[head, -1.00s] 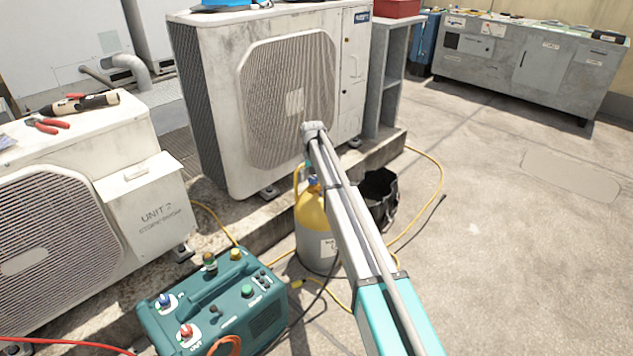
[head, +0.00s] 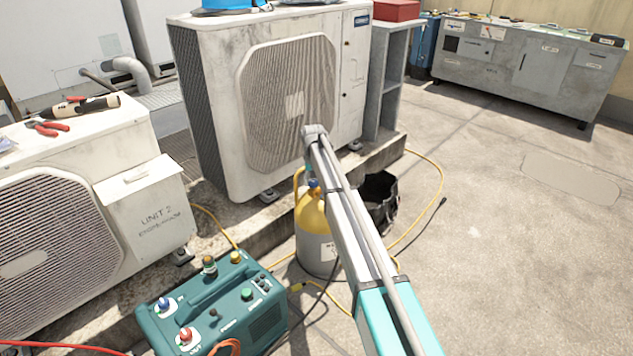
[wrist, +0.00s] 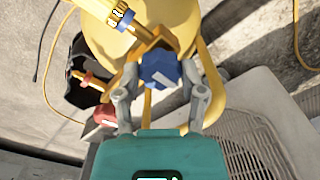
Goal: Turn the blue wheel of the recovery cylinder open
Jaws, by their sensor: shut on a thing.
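The recovery cylinder (head: 318,240) is grey with a yellow top and stands upright on the roof floor, partly behind my arm in the head view. Its blue wheel (wrist: 160,70) is in the middle of the wrist view, in front of the yellow top (wrist: 200,28). A small bit of the wheel (head: 313,183) shows beside my arm in the head view. My gripper (wrist: 160,88) has one finger on each side of the blue wheel and is shut on it. A second valve with a red part (wrist: 103,114) is to the left of the wheel.
A teal recovery machine (head: 212,305) stands left of the cylinder. A black bag (head: 379,200) is close behind it on the right. A yellow hose (head: 432,205) lies on the floor. Condenser units (head: 285,90) stand behind and left. Floor on the right is clear.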

